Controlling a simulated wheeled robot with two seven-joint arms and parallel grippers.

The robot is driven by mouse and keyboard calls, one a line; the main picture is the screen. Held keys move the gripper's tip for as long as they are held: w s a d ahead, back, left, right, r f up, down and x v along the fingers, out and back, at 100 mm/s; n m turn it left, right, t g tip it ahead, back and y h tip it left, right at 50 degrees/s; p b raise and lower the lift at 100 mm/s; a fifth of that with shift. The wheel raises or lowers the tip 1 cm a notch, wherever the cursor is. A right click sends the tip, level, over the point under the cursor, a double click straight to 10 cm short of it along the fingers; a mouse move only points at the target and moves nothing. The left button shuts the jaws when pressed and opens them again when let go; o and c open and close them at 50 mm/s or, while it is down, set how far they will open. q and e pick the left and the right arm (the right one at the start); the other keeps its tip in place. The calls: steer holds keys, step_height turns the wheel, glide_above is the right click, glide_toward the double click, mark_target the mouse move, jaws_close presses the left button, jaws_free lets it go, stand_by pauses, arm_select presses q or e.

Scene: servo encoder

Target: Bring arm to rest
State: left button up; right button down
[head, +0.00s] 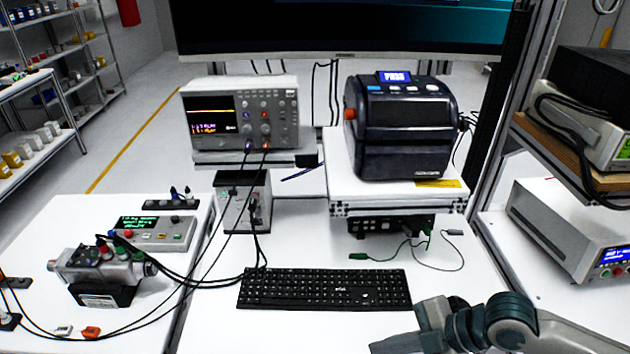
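My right arm comes in at the bottom right, with its grey and teal links over the front of the white table (215,325). The part of my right gripper (398,343) that shows is at the bottom edge, just below the black keyboard (325,289). Its fingertips are cut off or hidden, so I cannot see whether it is open or holds anything. My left arm and gripper are out of view. A silver servo motor (125,268) sits in a black holder (105,294) at the left, with cables on it.
A control box (155,233) with a green display stands behind the motor. An oscilloscope (240,115) and a dark label printer (402,130) reading PASS stand at the back. Black cables cross the left table. A rack with instruments (570,240) bounds the right side.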

steer(key=s+a+f+m+t+h, duration=0.1)
steer(key=s+a+f+m+t, duration=0.1)
steer(key=a+f+m, duration=0.4)
steer(key=s+d+f+m+g+h, duration=0.1)
steer(key=s+d+f+m+h, duration=0.8)
steer(key=s+d+m, duration=0.6)
step_height(320, 180, down, 32)
steer(key=s+g+y+b, duration=0.1)
steer(key=b, duration=0.2)
steer(key=s+d+f+g+b, duration=0.1)
steer(key=s+d+f+b, duration=0.1)
steer(key=s+f, duration=1.5)
steer(key=shift+s+d+f+g, duration=0.35)
steer(key=shift+d+f, duration=0.25)
steer(key=shift+f, duration=0.2)
